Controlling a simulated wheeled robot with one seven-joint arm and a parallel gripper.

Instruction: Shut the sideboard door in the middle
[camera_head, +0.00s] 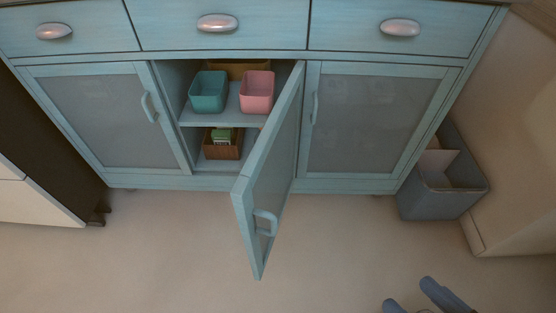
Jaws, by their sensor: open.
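The middle door (264,183) of the blue sideboard (318,185) stands wide open. It is hinged on its right side and swings out toward me over the floor. Its handle (265,223) is near the free edge, on the face turned to the right. My gripper (412,297) shows at the bottom edge, right of centre, with its two blue-grey fingers apart. It is empty, and well clear of the door, to its lower right. The rest of my gripper is out of frame.
Inside the open compartment are a teal bin (208,92), a pink bin (257,91) and a brown basket (222,145). The left door (100,115) and right door (372,118) are shut. A grey box (440,190) stands at the right. The floor in front is clear.

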